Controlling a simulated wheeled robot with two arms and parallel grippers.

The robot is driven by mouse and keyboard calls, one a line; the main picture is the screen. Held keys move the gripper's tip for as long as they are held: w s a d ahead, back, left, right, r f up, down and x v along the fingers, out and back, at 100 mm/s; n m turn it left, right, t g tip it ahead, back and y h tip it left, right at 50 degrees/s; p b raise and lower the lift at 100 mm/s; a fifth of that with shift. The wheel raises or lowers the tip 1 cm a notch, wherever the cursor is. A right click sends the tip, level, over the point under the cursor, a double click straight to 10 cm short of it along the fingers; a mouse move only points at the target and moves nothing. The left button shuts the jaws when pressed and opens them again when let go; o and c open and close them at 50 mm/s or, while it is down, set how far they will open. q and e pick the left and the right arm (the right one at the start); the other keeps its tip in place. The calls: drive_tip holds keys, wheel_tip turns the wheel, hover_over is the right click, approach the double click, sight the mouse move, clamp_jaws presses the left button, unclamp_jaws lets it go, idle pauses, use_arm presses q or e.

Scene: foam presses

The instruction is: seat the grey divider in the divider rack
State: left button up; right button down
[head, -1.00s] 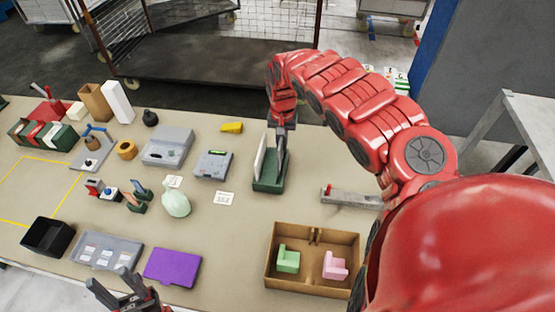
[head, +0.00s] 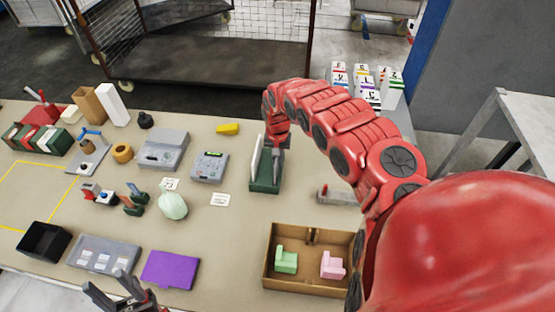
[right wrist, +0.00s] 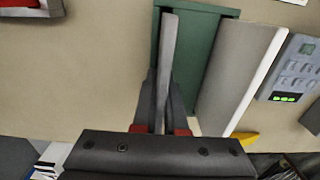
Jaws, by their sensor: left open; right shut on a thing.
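The green divider rack (head: 263,187) stands near the middle of the table. A pale divider (head: 255,157) stands upright at its left side; in the right wrist view this pale divider (right wrist: 236,75) is to the right. My right gripper (head: 277,148) is over the rack, pointing down. It is shut on the thin grey divider (right wrist: 168,55), which is edge-on in the right wrist view and over the green rack (right wrist: 198,50). Whether its lower edge sits in a slot is hidden. My left gripper (head: 122,292) is open and empty at the front edge.
A purple plate (head: 170,270) lies at the front.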

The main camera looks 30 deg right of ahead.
drive_tip(key=shift+f, duration=0.2)
drive_tip(key=c, duration=1)
unclamp_jaws()
drive_tip(key=shift+r, duration=0.15)
drive_tip(key=shift+r, duration=0.4)
wheel_tip(320, 180, up, 4)
drive_tip(key=shift+b, duration=0.85)
wheel_tip(320, 180, up, 5)
drive_tip(key=shift+r+p, duration=0.2)
drive_tip(key=shift+p, duration=0.65)
drive_tip(key=shift+r, duration=0.95)
